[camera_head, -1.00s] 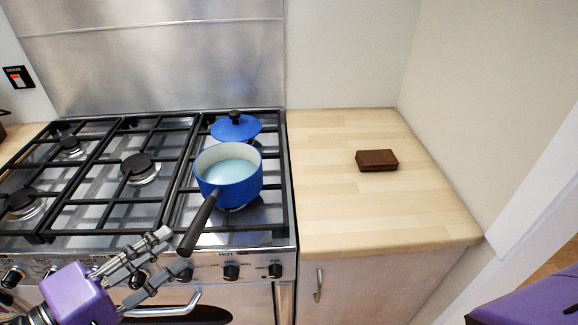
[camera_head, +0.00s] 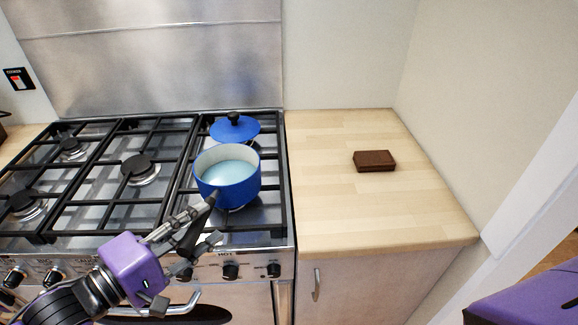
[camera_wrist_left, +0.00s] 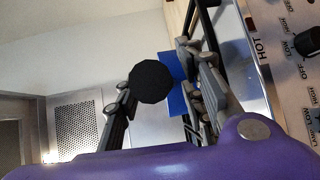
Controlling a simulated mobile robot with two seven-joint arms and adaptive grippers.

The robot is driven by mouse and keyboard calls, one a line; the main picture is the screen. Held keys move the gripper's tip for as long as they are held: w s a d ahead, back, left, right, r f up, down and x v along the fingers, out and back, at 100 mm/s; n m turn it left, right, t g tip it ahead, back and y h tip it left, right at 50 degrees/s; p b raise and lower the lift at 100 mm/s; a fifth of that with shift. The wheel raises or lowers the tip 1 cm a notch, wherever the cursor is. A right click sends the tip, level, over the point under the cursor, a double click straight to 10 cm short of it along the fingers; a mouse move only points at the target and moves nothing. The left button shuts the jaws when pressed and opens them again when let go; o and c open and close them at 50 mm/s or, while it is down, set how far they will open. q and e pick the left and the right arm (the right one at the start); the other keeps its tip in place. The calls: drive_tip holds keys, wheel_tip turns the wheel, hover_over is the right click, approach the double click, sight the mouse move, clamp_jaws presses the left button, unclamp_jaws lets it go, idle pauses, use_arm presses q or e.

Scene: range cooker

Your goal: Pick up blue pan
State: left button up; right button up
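The blue pan (camera_head: 228,188) stands on the right front burner of the cooker, with pale blue inside. Its dark handle (camera_head: 194,236) points toward me and down to the left. My left gripper (camera_head: 200,230) is open, with one finger on each side of the handle. In the left wrist view the round black handle end (camera_wrist_left: 151,82) sits between the spread fingers of my gripper (camera_wrist_left: 160,100), with gaps visible. Part of the blue pan (camera_wrist_left: 177,88) shows behind it. My right gripper's fingers are not in view.
A blue lid (camera_head: 235,129) with a black knob lies behind the pan on the hob. Black grates (camera_head: 110,190) cover the cooker (camera_head: 254,256), with knobs along its front. A brown block (camera_head: 374,161) lies on the otherwise clear wooden counter (camera_head: 340,215).

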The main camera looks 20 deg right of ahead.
use_arm(q)
drive_tip(key=shift+c, duration=0.5)
clamp_jaws()
drive_tip(key=shift+r, duration=0.25)
drive_tip(key=shift+r, duration=0.1)
